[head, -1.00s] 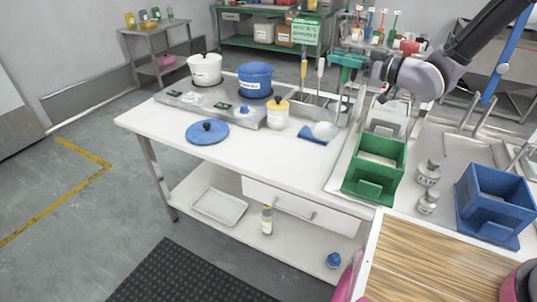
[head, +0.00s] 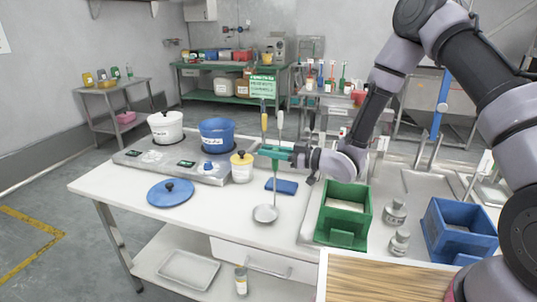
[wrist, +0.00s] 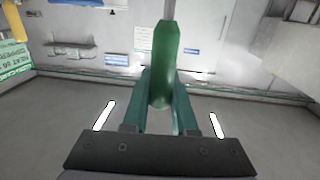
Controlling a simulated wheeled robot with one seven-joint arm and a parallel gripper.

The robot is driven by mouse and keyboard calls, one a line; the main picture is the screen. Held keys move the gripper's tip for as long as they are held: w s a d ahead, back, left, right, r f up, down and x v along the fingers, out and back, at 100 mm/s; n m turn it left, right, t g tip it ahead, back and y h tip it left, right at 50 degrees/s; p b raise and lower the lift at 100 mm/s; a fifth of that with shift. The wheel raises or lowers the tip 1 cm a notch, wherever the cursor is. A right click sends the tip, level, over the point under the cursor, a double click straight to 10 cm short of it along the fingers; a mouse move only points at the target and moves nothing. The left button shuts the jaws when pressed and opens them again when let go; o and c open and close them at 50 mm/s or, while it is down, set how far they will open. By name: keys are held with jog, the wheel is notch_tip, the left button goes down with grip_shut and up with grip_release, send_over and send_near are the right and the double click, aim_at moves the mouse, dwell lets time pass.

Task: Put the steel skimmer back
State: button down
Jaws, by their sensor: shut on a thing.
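My gripper (head: 274,152) is shut on the green handle of the steel skimmer (head: 265,213). In the head view the skimmer hangs below the fingers, its thin rod slanting down to a round bowl over the front part of the white counter. I cannot tell whether the bowl touches the counter. In the wrist view the green handle (wrist: 163,65) stands between the teal fingers (wrist: 165,110), with a grey rod at its top. A yellow-handled utensil (head: 263,115) and a white-handled utensil (head: 280,122) stand upright behind my gripper; their lower parts are largely hidden.
A blue cloth-like pad (head: 290,186) lies behind the bowl. Left are a yellow-lidded jar (head: 241,168), a blue lid (head: 170,193), a blue pot (head: 217,134) and a white pot (head: 166,128). A green bin (head: 345,213) stands right. Bare counter (head: 215,205) lies left of the bowl.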

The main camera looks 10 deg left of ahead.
jog(key=shift+f, duration=0.3)
jog(key=c, duration=0.7)
grip_release()
jog(key=shift+f, duration=0.15)
